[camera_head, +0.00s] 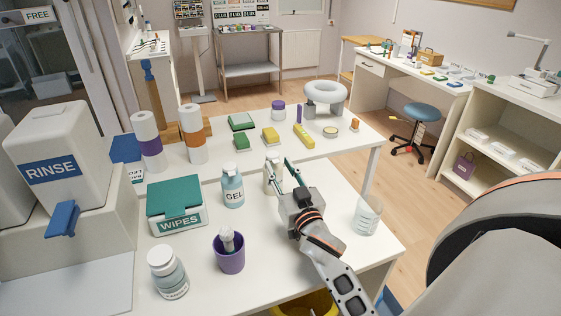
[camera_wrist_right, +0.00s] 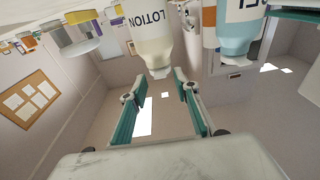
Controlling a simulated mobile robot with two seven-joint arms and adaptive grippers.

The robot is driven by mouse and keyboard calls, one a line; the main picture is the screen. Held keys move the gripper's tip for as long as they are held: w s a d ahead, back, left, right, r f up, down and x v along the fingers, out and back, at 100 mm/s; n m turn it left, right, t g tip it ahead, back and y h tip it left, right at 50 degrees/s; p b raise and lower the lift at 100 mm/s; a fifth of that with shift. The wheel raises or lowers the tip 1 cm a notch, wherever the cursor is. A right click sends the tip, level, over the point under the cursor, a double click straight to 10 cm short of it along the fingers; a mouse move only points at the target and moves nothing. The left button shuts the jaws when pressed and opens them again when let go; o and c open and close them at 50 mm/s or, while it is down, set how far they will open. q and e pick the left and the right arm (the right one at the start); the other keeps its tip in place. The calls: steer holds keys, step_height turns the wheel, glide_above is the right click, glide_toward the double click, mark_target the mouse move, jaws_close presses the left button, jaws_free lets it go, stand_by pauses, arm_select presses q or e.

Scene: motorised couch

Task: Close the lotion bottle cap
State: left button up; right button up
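The cream lotion bottle (camera_head: 274,178) stands upright on the white table, right of the gel bottle. It is partly hidden by my right gripper (camera_head: 282,166). In the upside-down right wrist view the bottle (camera_wrist_right: 150,38) shows its LOTION label, with a small pale cap (camera_wrist_right: 161,73) at its neck. I cannot tell clearly how far the cap is open. My right gripper (camera_wrist_right: 157,95) has its teal-padded fingers spread, with nothing held between them. It is close to the cap end of the bottle. My left gripper is not in view.
The gel bottle (camera_head: 233,186) stands close on the left. The wipes box (camera_head: 178,216), purple cup (camera_head: 230,255) and white jar (camera_head: 168,272) are nearer the left front. A clear cup (camera_head: 367,213) stands at the right edge. Behind is another table with blocks (camera_head: 304,136).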

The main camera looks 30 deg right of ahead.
step_height(320, 180, up, 10)
steer(key=shift+f, duration=0.2)
steer(key=shift+s, duration=0.1)
stand_by(0.6)
